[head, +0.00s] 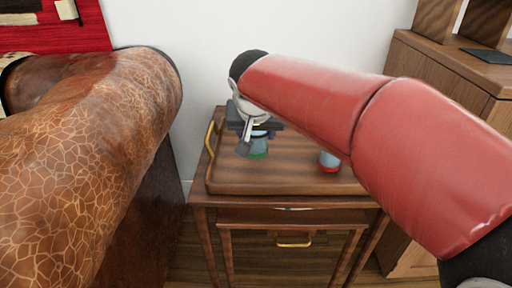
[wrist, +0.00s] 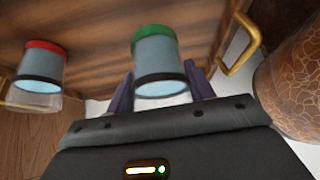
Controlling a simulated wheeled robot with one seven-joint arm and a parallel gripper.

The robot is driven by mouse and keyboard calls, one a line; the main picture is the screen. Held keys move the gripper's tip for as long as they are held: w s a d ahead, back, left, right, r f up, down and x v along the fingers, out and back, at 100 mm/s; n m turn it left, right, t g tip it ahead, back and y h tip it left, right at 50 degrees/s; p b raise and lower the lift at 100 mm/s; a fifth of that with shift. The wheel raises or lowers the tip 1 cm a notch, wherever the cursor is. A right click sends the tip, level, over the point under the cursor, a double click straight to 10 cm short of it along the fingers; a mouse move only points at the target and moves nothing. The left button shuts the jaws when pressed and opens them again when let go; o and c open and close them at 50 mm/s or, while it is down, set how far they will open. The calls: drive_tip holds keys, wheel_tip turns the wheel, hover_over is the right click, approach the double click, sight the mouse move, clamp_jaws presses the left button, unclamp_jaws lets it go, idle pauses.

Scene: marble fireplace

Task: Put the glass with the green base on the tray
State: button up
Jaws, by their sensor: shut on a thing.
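The glass with the green base (head: 258,150) has a bluish body with a dark band and shows upright over the left part of the wooden tray (head: 226,172). It also shows in the wrist view (wrist: 159,58), between the two fingers of my gripper (wrist: 160,90). In the head view my gripper (head: 251,138) is shut on this glass and hides its upper part. The green base is at or very near the tray surface; I cannot tell whether it touches.
A glass with a red base (head: 329,161) stands on the tray to the right, partly hidden by my arm; it also shows in the wrist view (wrist: 42,66). A brown leather armchair (head: 90,150) is close on the left. A wooden cabinet (head: 440,75) stands at right.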

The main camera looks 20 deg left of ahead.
sight(256, 146)
drive_tip(key=shift+f+b, duration=0.4)
drive_tip(key=shift+f, duration=1.4)
drive_tip(key=shift+f, duration=0.2)
drive_tip(key=o, duration=1.3)
